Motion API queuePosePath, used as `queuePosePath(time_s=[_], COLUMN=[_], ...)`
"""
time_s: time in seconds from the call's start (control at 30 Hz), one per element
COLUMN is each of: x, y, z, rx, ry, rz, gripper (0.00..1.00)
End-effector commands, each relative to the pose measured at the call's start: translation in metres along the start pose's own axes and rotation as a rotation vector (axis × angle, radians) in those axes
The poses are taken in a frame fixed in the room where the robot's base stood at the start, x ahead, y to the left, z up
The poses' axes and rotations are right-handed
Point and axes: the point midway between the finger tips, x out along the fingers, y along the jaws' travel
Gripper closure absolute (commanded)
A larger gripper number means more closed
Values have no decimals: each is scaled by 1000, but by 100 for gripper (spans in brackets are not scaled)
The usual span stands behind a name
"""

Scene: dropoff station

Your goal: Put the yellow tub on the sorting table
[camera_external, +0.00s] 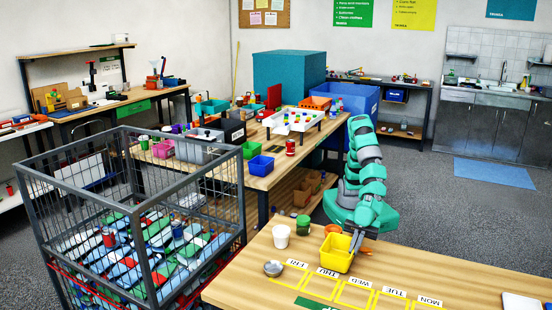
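A yellow tub (335,256) is at the back edge of the wooden table (245,272) in the foreground, near the THU label. I cannot tell whether it rests on the wood or is held just above it. My green arm reaches down from behind the table, and my gripper (356,243) is at the tub's right rim. The fingers are small and partly hidden by the tub, so whether they are closed on the rim does not show. Yellow outlined spaces labelled FRI, THU, WED, TUE and MON run along this table.
A white cup (281,236), a green jar (302,225), a metal bowl (273,268) and an orange item (333,229) stand near the tub. A grey wire cage (148,262) stands left. A cluttered workbench (262,182) is behind. The labelled spaces look clear.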

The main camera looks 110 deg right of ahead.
Motion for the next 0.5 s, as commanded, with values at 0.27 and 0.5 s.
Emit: queuePosePath(time_s=[0.27,0.5], x=[4,4], y=[-1,-1], z=[9,10], rx=[0,0], ry=[0,0], rz=[-1,0], gripper=[100,78])
